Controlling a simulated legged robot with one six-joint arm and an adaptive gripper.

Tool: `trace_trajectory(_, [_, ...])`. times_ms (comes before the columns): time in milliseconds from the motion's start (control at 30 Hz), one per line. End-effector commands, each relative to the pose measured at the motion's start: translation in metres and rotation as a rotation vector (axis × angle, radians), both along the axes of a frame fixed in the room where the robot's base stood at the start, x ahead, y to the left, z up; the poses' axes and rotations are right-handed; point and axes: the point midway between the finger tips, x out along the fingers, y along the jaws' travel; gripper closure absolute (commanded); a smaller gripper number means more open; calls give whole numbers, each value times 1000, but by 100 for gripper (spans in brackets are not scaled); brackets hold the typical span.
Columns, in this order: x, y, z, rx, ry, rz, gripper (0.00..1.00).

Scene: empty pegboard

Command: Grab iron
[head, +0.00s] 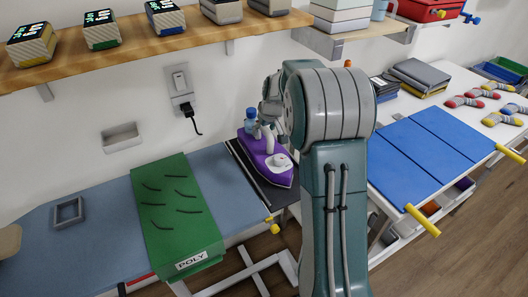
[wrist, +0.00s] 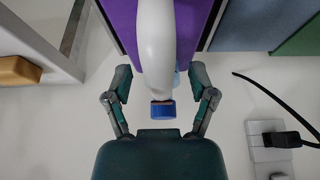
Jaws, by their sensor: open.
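The purple and white iron (head: 266,160) rests on a dark pad (head: 250,175) at the right end of the ironing board in the head view. A blue-capped clear part shows at its back end. In the wrist view, the iron's white handle (wrist: 155,45) runs between the fingers, with its purple body (wrist: 120,20) beyond and the blue cap (wrist: 162,109) near the palm. My gripper (wrist: 159,75) is open, one finger on each side of the handle, with gaps on both sides. In the head view my arm hides part of the gripper.
A green cloth marked POLY (head: 170,215) lies on the blue ironing board (head: 215,170). A wall outlet with a black plug (head: 180,85) is behind. A wooden shelf (head: 130,45) hangs above. A table with a blue folding board (head: 430,150) and socks stands at right.

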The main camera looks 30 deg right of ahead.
Motion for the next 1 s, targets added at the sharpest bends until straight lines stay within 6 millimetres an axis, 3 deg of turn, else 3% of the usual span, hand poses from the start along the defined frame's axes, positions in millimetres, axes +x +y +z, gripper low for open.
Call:
trace_trajectory(100, [0,0,0,0,0,0,27])
trace_trajectory(133, [0,0,0,0,0,0,32])
trace_trajectory(200, [0,0,0,0,0,0,63])
trace_trajectory(300, [0,0,1,0,0,0,100])
trace_trajectory(733, [1,0,4,-2,-4,0,100])
trace_trajectory(1000, [0,0,31,-2,-7,1,100])
